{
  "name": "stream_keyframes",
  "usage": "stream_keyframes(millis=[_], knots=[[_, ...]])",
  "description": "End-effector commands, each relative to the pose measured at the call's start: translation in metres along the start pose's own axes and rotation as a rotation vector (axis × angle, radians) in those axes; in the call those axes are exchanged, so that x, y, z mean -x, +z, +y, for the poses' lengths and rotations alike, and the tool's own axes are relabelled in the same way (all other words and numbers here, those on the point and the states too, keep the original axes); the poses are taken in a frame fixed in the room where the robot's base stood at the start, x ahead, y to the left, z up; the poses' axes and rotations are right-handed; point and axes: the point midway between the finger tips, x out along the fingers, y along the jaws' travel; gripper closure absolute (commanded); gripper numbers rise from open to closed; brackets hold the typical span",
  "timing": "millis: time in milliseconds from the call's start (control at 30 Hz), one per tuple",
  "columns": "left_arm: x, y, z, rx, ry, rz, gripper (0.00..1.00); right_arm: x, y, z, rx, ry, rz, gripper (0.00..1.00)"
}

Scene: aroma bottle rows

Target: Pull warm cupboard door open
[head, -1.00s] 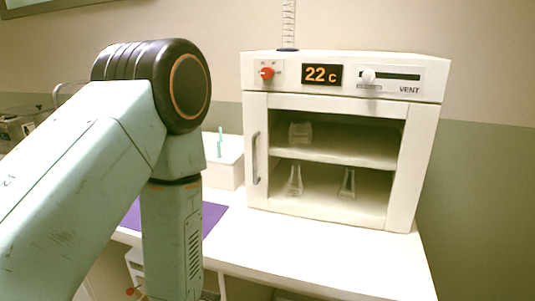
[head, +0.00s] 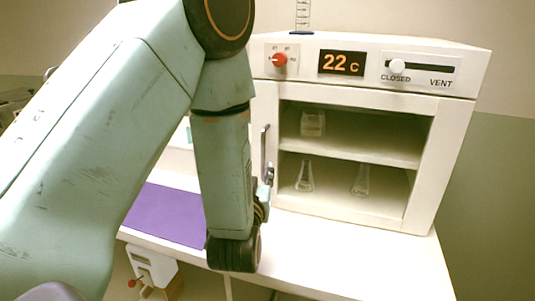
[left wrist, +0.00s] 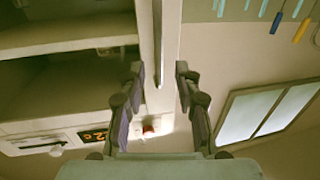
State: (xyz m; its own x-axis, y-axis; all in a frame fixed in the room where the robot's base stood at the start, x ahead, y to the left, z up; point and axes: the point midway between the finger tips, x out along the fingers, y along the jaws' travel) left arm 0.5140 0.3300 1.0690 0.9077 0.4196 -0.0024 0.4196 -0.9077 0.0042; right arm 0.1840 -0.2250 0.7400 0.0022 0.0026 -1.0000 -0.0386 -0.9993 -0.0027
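The warm cupboard (head: 455,150) is a white box on the bench, with a "22 c" display. Its door (head: 345,216) looks shut, and shelves with glassware show through its pane. The upright metal door handle (head: 264,150) is on the door's left side. My left gripper (head: 268,178) is at the handle's lower end, partly hidden by my arm. In the left wrist view, its fingers (left wrist: 159,72) are apart, and the handle (left wrist: 158,45) appears between them. I cannot tell whether they touch it. My right gripper is not in view.
A red knob (head: 280,60) and a vent slider (head: 397,66) marked CLOSED are on the cupboard's top panel. A purple mat (head: 165,215) lies left on the white bench (head: 330,260). The bench in front of the cupboard is clear.

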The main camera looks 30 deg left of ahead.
Motion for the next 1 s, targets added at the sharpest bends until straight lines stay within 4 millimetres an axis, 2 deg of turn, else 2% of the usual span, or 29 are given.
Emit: stream_keyframes(millis=[133, 400, 600, 967, 1000], knots=[[-0.011, -0.001, -0.002, 0.003, -0.007, 0.006, 0.67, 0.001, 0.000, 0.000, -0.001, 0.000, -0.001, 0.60], [-0.053, -0.001, -0.004, 0.002, -0.006, 0.005, 0.67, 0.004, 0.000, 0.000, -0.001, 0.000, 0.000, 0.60], [-0.074, -0.001, -0.002, 0.000, -0.002, 0.004, 0.67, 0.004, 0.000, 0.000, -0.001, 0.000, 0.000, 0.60], [-0.080, 0.000, -0.002, -0.001, 0.001, 0.002, 0.67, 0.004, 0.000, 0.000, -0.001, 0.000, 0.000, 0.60], [-0.080, 0.000, -0.002, -0.001, 0.001, 0.002, 0.70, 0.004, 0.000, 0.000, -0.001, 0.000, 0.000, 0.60]])
